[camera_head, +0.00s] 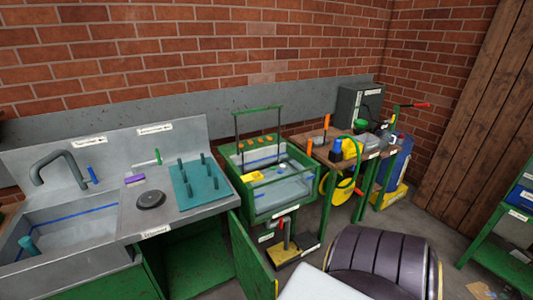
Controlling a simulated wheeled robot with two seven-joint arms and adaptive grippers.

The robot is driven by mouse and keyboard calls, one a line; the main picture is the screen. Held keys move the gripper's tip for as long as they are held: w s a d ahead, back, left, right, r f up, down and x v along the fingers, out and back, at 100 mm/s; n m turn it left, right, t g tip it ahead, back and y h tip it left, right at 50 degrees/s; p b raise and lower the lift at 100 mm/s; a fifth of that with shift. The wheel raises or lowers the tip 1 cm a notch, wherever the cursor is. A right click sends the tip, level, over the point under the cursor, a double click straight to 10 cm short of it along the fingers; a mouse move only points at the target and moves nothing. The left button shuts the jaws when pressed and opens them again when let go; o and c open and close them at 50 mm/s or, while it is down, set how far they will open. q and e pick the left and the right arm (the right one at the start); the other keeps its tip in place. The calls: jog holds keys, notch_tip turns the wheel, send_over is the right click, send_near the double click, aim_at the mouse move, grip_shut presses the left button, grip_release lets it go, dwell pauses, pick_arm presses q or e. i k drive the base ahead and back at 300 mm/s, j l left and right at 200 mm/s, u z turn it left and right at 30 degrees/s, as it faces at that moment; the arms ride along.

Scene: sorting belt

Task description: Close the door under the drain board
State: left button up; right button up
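The green door (250,262) under the drain board (165,222) stands open. It is swung out toward me from the right side of the cabinet opening (198,262). The dark inside of the cabinet shows to the left of the door. The drain board is grey metal and carries a teal peg rack (200,184) and a round dark disc (151,199). The door's lower end is cut off by the picture's bottom edge. Neither of my grippers is in view.
A sink (70,232) is left of the drain board. A green-framed water tank (285,189) stands to the right of the door, with a small pump-like device (287,243) below it. A dark padded, seat-like thing (385,258) stands at the front right, near the door.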

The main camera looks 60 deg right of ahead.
aim_at(258, 282)
jog(key=k+l, duration=0.15)
jog(key=l, duration=0.15)
jog(key=k+l, duration=0.15)
jog(key=l, duration=0.15)
jog(key=k+l, duration=0.1)
jog(key=l, duration=0.2)
jog(key=k+l, duration=0.1)
jog(key=l, duration=0.45)
jog(key=l+u, duration=0.1)
jog(key=l, duration=1.4)
